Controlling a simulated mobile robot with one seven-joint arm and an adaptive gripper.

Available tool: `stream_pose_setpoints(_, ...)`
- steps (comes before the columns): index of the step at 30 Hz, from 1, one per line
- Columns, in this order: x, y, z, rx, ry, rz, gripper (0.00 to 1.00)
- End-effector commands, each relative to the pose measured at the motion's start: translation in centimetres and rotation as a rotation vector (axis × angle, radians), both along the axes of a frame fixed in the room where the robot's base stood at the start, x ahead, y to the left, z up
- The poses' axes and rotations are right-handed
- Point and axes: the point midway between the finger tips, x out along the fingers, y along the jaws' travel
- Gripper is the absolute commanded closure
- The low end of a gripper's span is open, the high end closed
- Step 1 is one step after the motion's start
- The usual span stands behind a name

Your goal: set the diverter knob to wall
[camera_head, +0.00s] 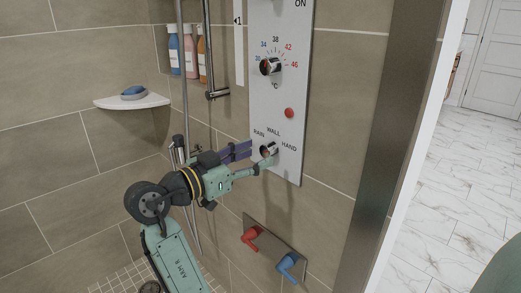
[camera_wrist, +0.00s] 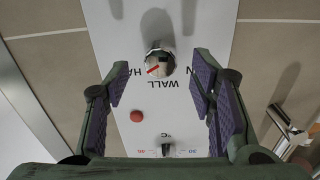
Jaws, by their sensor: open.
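The diverter knob (camera_head: 268,150) is a small chrome knob low on the white shower panel (camera_head: 290,150), with RAIN, WALL and HAND printed around it. In the wrist view the panel is upside down, and the knob (camera_wrist: 160,63) shows a red mark slanting toward the HAND side of WALL. My gripper (camera_head: 255,158) is at the panel, its fingers reaching toward the knob. In the wrist view my gripper (camera_wrist: 159,82) is open, with purple pads on either side of the knob and visible gaps to it. Whether the tips reach the knob's depth is unclear.
The temperature knob (camera_head: 271,67) and a red button (camera_head: 289,113) sit above on the panel. Red (camera_head: 251,238) and blue (camera_head: 288,264) levers are below. A hose and rail (camera_head: 207,60) run left of the panel. A corner shelf (camera_head: 132,101) holds a blue item.

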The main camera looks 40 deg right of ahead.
Motion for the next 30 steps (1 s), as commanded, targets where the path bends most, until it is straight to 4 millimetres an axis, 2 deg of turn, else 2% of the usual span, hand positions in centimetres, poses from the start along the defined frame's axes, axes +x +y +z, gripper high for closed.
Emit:
stream_pose_setpoints(3, 0.0, -1.7, 0.1, -0.001, 0.002, -0.002, 0.49)
stream_pose_setpoints(6, 0.1, -2.4, 0.1, -0.001, 0.001, 0.001, 0.49)
stream_pose_setpoints(17, 0.2, -2.8, 0.0, -0.001, 0.0, 0.002, 0.5)
stream_pose_setpoints(30, 0.2, -2.8, 0.0, -0.001, 0.0, 0.002, 0.8)
